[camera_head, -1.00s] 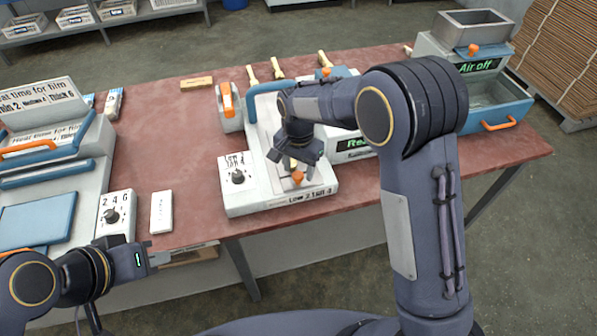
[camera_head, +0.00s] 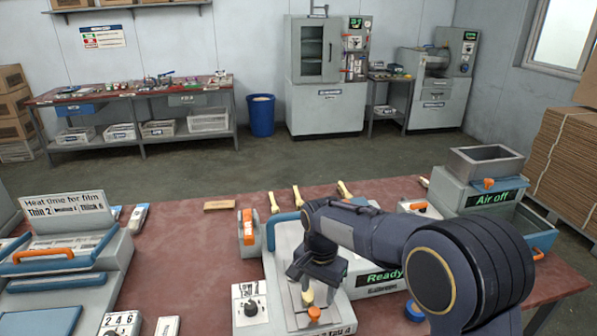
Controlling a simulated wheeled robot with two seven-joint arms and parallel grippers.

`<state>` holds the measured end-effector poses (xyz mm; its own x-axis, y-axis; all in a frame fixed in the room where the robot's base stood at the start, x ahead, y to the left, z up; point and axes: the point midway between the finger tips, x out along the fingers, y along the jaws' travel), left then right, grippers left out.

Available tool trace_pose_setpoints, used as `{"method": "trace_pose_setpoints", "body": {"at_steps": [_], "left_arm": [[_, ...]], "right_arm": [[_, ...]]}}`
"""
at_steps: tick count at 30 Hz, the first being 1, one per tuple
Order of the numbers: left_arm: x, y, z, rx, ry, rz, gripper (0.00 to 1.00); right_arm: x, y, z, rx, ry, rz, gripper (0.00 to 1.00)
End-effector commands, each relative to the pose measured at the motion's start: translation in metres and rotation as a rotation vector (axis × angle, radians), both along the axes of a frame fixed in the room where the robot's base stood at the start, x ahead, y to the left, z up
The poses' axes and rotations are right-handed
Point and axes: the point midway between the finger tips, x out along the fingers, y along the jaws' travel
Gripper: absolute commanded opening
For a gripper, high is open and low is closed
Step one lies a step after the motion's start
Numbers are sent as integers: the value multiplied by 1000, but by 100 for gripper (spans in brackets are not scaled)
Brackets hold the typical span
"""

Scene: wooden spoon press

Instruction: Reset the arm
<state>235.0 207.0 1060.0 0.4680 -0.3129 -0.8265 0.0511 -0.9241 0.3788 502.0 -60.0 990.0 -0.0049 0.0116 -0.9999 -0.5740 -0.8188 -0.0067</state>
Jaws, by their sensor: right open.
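My right arm comes in from the lower right, and its gripper (camera_head: 311,285) points down over the front of the white press machine (camera_head: 262,290). Its jaws are open, with a small pale piece just below them, close to an orange knob (camera_head: 314,313); I cannot tell whether they touch it. The press has a blue handle (camera_head: 284,230), a black dial (camera_head: 250,307) and a green "Ready" display (camera_head: 380,277). My left gripper is not in view.
Several wooden spoons (camera_head: 297,196) lie at the table's back edge. The film sealer (camera_head: 68,256) stands left, and the "Air off" machine (camera_head: 484,200) stands right. Bare red tabletop (camera_head: 190,255) lies between the sealer and the press. A blue bin (camera_head: 261,115) stands beyond.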

Motion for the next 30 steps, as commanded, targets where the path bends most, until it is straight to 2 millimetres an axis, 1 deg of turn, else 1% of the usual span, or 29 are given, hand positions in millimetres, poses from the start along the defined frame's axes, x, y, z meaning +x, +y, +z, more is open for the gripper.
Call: {"method": "trace_pose_setpoints", "body": {"at_steps": [2, 5, 6, 8, 9, 11, 12, 14, 15, 17, 18, 21, 24, 27, 30], "left_arm": [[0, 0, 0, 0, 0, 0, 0], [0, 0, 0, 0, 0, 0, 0], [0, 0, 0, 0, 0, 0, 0], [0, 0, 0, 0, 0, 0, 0], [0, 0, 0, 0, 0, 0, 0], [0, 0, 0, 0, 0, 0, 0], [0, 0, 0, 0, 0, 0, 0], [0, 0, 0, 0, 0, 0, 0], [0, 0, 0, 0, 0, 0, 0], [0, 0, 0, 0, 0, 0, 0], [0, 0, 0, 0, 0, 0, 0], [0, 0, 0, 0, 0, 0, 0], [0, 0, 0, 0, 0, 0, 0], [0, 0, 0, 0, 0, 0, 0], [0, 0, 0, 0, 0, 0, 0]], "right_arm": [[-7, -16, 12, 40, -6, 3, 50], [-26, -44, 33, 120, -27, 29, 50], [-37, -57, 42, 156, -40, 46, 50], [-56, -75, 56, 209, -71, 75, 50], [-69, -86, 63, 239, -94, 97, 50], [-90, -101, 74, 277, -138, 131, 50], [-105, -110, 79, 297, -169, 156, 50], [-128, -122, 87, 320, -221, 190, 50], [-143, -128, 90, 329, -258, 214, 50], [-167, -136, 93, 334, -313, 253, 50], [-182, -140, 94, 331, -352, 277, 50], [-216, -145, 91, 305, -437, 335, 50], [-241, -147, 84, 266, -504, 383, 50], [-258, -146, 76, 229, -545, 418, 50], [-266, -146, 71, 206, -567, 438, 50]]}}
